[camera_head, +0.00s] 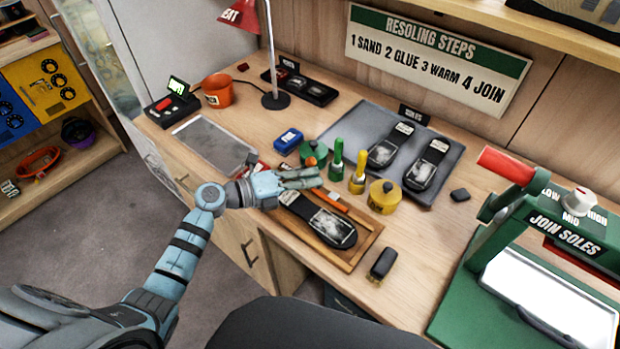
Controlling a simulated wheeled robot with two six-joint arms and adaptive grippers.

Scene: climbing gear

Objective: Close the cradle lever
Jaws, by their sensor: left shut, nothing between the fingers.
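The wooden cradle (352,262) lies on the bench with a dark shoe sole (322,222) in it, a grey worn patch on its front part. An orange bar (330,200), which looks like the cradle lever, runs along the cradle's far side. My left gripper (318,178) is shut and empty, just beyond the cradle's far left part, close to the bar's left end. I cannot tell whether it touches the bar. The gripper and wrist hide part of that end and the cradle's left corner. My right gripper is not in view.
A brush (383,263) lies right of the cradle. The green press (520,212) with a red handle stands at the right.

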